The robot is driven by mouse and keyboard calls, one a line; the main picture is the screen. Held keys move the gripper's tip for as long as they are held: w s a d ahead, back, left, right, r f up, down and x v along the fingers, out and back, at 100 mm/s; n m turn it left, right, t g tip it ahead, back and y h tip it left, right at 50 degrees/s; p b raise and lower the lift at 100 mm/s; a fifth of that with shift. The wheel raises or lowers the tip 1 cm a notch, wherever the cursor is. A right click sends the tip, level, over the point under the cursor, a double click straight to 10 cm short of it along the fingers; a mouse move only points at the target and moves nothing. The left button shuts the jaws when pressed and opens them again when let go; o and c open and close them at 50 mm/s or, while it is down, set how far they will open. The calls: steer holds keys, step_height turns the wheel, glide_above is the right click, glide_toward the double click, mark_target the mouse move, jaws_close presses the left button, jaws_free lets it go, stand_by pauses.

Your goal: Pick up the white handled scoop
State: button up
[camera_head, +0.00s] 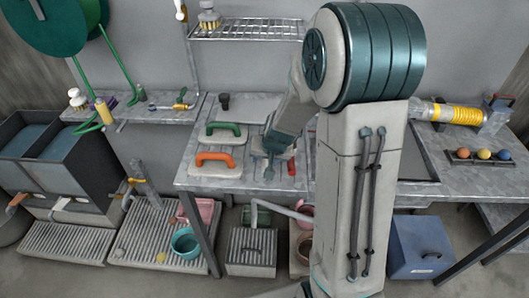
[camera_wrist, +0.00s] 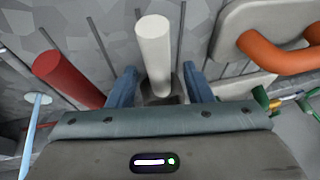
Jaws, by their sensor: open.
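The white handled scoop (camera_wrist: 153,50) shows in the wrist view as a pale cylindrical handle pointing up the picture, with a grey part at its lower end. My gripper (camera_wrist: 159,72) is open, with one blue finger on each side of this handle. A gap shows on both sides, so the handle is between the fingers but not clasped. In the head view my gripper (camera_head: 270,168) is low over the workbench (camera_head: 240,186), and I cannot make out the white handle there.
A red handle (camera_wrist: 68,78) lies close left of my gripper in the wrist view. A float with an orange handle (camera_wrist: 275,47) is at right. The head view shows a green-handled float (camera_head: 223,129), a wall shelf (camera_head: 248,34) and a tray of coloured balls (camera_head: 480,158).

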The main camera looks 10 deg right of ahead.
jaws_close()
steer(key=shift+r, duration=0.1)
